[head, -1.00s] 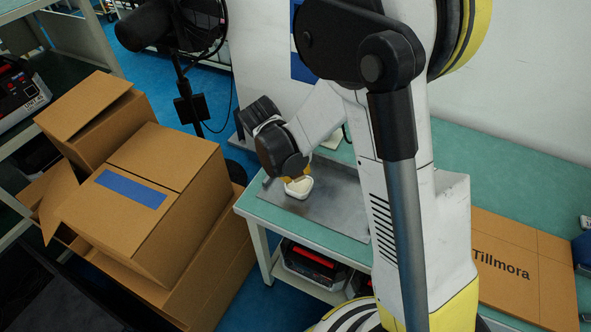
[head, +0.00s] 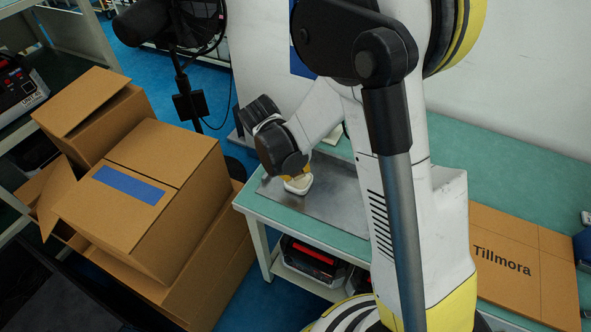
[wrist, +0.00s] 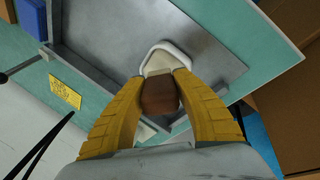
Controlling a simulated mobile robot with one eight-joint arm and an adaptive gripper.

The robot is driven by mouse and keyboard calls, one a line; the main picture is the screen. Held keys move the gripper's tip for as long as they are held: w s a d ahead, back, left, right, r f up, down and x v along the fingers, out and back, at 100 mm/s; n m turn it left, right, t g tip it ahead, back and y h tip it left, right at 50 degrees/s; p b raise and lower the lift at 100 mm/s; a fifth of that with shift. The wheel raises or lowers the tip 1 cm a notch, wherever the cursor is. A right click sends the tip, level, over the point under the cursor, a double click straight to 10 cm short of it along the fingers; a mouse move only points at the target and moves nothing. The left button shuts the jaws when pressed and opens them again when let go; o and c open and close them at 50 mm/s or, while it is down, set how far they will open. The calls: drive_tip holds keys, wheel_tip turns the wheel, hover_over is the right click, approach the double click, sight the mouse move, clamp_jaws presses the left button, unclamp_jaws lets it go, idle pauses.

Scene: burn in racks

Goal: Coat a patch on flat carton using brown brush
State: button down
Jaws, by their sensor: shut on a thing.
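My gripper (wrist: 163,100) has yellow fingers closed around a brown thing that looks like the brown brush (wrist: 160,95). The brush sits over a small white dish (wrist: 163,52) with pale contents; whether its tip touches them is hidden. In the head view my gripper (head: 298,172) points down at the dish (head: 298,187), which sits on a grey metal tray (head: 335,200) on the green bench. A flat carton (head: 520,265) marked "Tillmora" lies on the bench at the right, away from my gripper.
Brown cardboard boxes (head: 150,190), one with a blue strip, are stacked left of the bench. A black fan (head: 190,40) stands behind them. A blue thing (head: 582,250) is at the bench's right edge. My own arm hides the middle of the bench.

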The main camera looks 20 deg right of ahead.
drive_tip(key=shift+f+b, duration=0.55)
idle(1.4)
drive_tip(key=shift+r+p, duration=2.35)
drive_tip(key=shift+r, duration=1.2)
